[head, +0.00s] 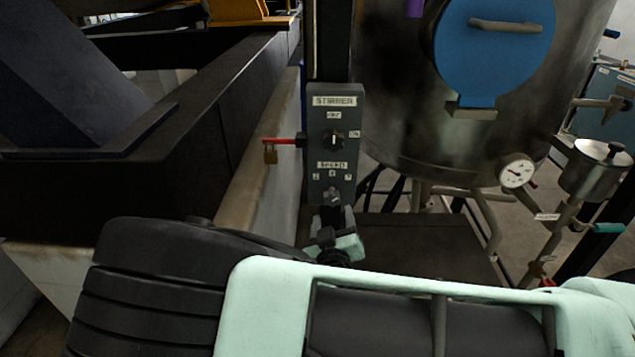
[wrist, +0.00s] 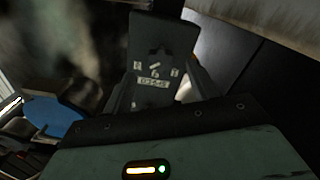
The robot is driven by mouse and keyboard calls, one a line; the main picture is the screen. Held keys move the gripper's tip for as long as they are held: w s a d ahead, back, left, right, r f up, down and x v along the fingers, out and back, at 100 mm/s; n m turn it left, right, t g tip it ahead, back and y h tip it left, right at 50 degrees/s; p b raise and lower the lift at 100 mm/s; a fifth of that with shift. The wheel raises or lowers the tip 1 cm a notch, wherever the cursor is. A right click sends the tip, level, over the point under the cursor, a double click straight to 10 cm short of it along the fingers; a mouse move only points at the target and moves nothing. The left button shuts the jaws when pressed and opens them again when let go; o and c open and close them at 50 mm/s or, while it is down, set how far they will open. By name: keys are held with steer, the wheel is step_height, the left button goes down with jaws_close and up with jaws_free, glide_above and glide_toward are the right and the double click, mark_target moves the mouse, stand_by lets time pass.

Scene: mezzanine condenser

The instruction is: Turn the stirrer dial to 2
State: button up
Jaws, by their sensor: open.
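The stirrer panel (head: 346,111) is a narrow upright grey box with a "STIRRER" label at its top. Its speed dial (head: 332,194) is a small dark knob low on the panel, under the "SPEED" label and small numbers. Its setting cannot be read. My gripper (head: 333,219) is open just below and in front of the dial; contact cannot be told. In the wrist view the panel (wrist: 165,28) appears upside down, with the speed label and numbers between the fingers of my gripper (wrist: 160,88). The dial there is dark and hard to make out.
An off/on switch (head: 335,140) sits above the speed label. A red lever (head: 281,142) with a brass padlock (head: 270,155) sticks out left of the panel. A steel vessel (head: 395,110) with a gauge (head: 517,172) stands to the right. A dark beam (head: 215,115) runs along the left.

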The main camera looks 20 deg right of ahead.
mark_target(333, 203)
steer(key=p+x, duration=0.1)
steer(key=x, duration=0.6)
steer(key=shift+p, duration=0.3)
steer(key=c, duration=1)
